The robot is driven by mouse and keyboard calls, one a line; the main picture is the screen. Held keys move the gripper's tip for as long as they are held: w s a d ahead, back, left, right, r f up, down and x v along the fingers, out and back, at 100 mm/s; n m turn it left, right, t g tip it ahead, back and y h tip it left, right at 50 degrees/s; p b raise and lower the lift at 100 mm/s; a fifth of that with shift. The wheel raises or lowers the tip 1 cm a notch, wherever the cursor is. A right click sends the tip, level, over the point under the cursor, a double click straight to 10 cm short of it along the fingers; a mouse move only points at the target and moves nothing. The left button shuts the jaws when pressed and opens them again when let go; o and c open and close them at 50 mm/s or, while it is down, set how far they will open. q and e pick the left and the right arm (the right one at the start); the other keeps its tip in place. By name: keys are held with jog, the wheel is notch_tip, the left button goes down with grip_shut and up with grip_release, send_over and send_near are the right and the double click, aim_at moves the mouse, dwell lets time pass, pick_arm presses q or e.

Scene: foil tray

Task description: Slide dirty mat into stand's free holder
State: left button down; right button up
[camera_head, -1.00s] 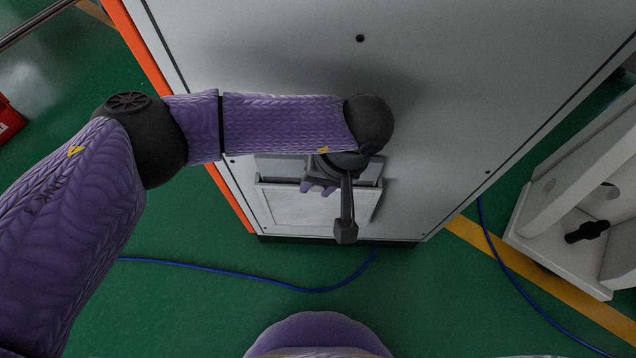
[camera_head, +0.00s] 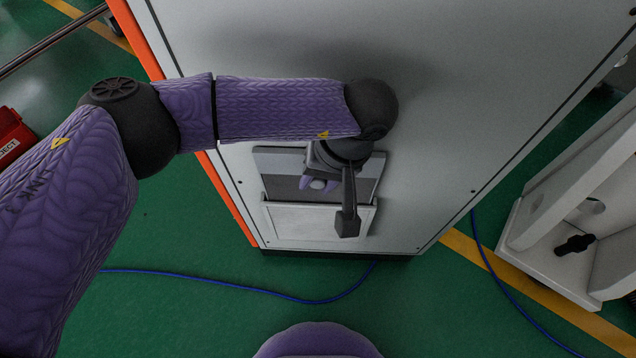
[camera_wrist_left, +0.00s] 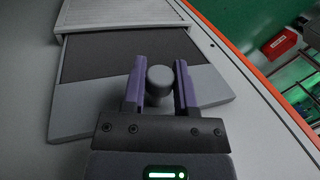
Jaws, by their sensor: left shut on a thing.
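No clear mat or stand shows. My left gripper (camera_head: 318,186) is at a flat panel (camera_head: 279,160) on the front of a grey cabinet. The panel has a light grey outer strip and a dark inner band. Its far end is hidden behind a white ribbed pocket (camera_head: 310,224). In the left wrist view my left gripper (camera_wrist_left: 158,80) has its two purple fingers shut on a round grey knob (camera_wrist_left: 160,82) in front of the panel (camera_wrist_left: 75,103); the pocket (camera_wrist_left: 125,13) is at the top. My right gripper is not in view.
The grey cabinet (camera_head: 440,110) has an orange edge (camera_head: 228,200). A white frame with a black knob (camera_head: 574,245) stands at the right. A blue cable (camera_head: 250,290) crosses the green floor. A red box (camera_head: 14,138) is at the far left.

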pick_arm(q)
notch_tip(320, 180, up, 13)
jog(key=p, duration=0.6)
jog(key=shift+p, duration=0.35)
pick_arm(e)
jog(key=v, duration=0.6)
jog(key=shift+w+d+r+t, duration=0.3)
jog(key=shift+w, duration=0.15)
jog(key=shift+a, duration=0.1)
pick_arm(q)
jog(key=shift+s, duration=0.1)
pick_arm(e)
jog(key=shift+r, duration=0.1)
pick_arm(q)
jog(key=s+p, duration=0.4)
jog(key=s, duration=0.5)
jog(key=shift+s+a+p, duration=0.3)
jog(key=shift+s+p, duration=0.05)
jog(key=shift+s, duration=0.05)
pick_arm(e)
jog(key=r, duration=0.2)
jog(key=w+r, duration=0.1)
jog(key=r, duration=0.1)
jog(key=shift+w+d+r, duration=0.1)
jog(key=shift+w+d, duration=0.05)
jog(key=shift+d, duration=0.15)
pick_arm(q)
jog(key=shift+f, duration=0.1)
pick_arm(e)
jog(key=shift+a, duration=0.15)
